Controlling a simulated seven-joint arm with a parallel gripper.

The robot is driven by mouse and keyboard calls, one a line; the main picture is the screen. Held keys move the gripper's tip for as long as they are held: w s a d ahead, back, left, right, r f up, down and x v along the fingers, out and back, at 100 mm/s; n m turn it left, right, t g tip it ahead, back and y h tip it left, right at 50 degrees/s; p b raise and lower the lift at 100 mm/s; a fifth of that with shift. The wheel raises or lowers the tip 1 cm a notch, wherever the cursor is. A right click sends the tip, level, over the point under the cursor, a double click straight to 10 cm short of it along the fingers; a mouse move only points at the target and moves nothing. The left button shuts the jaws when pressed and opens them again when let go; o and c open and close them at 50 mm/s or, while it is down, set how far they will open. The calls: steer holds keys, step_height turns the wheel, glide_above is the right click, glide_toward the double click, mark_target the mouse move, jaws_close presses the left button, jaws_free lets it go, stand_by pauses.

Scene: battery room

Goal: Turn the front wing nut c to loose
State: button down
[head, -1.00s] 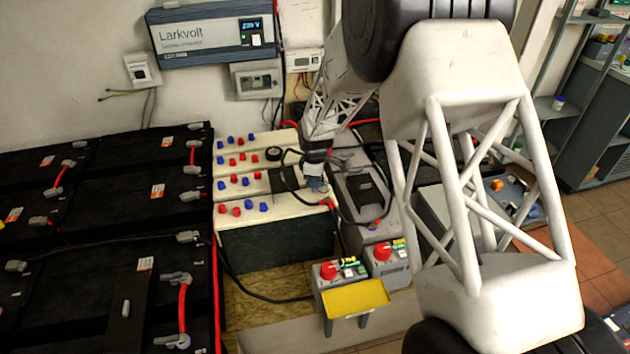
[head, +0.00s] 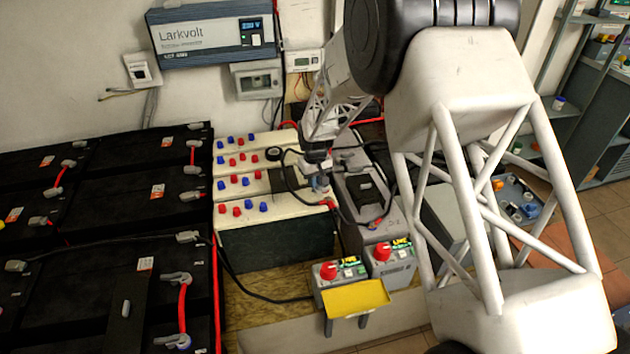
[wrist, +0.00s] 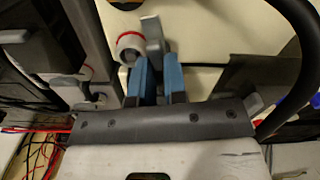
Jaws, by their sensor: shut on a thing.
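My gripper (head: 319,183) reaches down onto the right end of the front cream-topped battery (head: 275,240). In the wrist view my two blue fingers (wrist: 157,68) are closed on a grey wing nut (wrist: 153,30), whose upright wing stands out beyond the fingertips. I take it to be front wing nut c; its marking does not show. A pale round post with a red ring (wrist: 130,42) sits against it at the left. In the head view the fingers and cables hide the nut, and its turn angle cannot be read.
A black cable (wrist: 300,45) loops close by the gripper on the right in the wrist view. A grey battery (head: 362,190) stands to the right. Two grey boxes with red knobs (head: 328,271) and a yellow plate (head: 356,298) stand in front. Black batteries (head: 120,200) fill the left.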

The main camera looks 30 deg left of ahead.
steer(key=shift+m, duration=0.8)
steer(key=c, duration=1.2)
jaws_free()
steer(key=shift+o, duration=0.2)
steer(key=shift+n, duration=0.3)
